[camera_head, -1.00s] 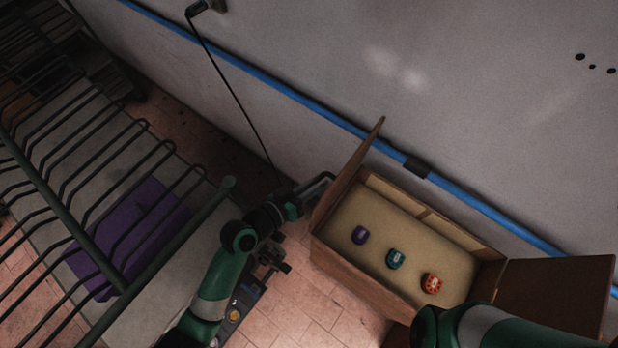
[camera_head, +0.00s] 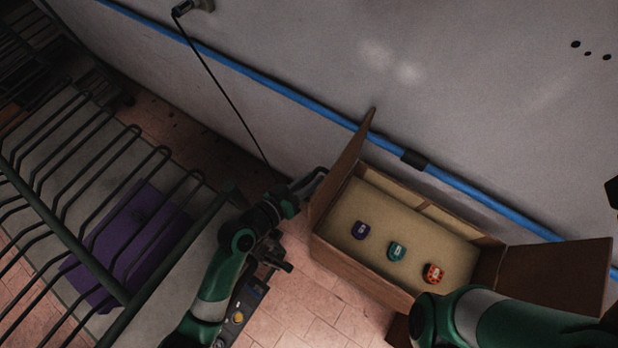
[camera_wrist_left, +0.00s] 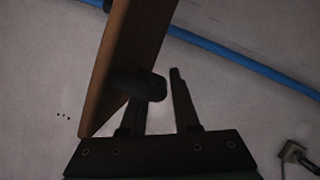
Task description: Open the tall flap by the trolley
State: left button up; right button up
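The cardboard box (camera_head: 365,270) stands on the floor against the wall. Its tall flap (camera_head: 342,165) on the trolley side stands up, tilted toward the wall at its top. My left gripper (camera_head: 314,182) is at the outer, trolley-side face of this flap. In the left wrist view the flap (camera_wrist_left: 128,60) rises just left of the fingers. My left gripper (camera_wrist_left: 163,88) shows a gap between its fingers with nothing between them; the left finger overlaps the flap's edge, and I cannot tell if it touches. My right arm crosses the lower right; its gripper is not visible.
The wire trolley (camera_head: 85,235) with a purple item (camera_head: 130,245) stands at left. Three knobs, purple (camera_head: 361,230), teal (camera_head: 397,251) and orange (camera_head: 433,273), are in the box. Another flap (camera_head: 560,275) spreads open at right. A blue pipe (camera_head: 300,98) runs along the wall.

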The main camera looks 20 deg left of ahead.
pick_arm(q)
jog(key=v, duration=1.1)
jog(key=shift+s, duration=0.25)
jog(key=shift+a+r, duration=0.1)
jog(key=shift+a, duration=0.05)
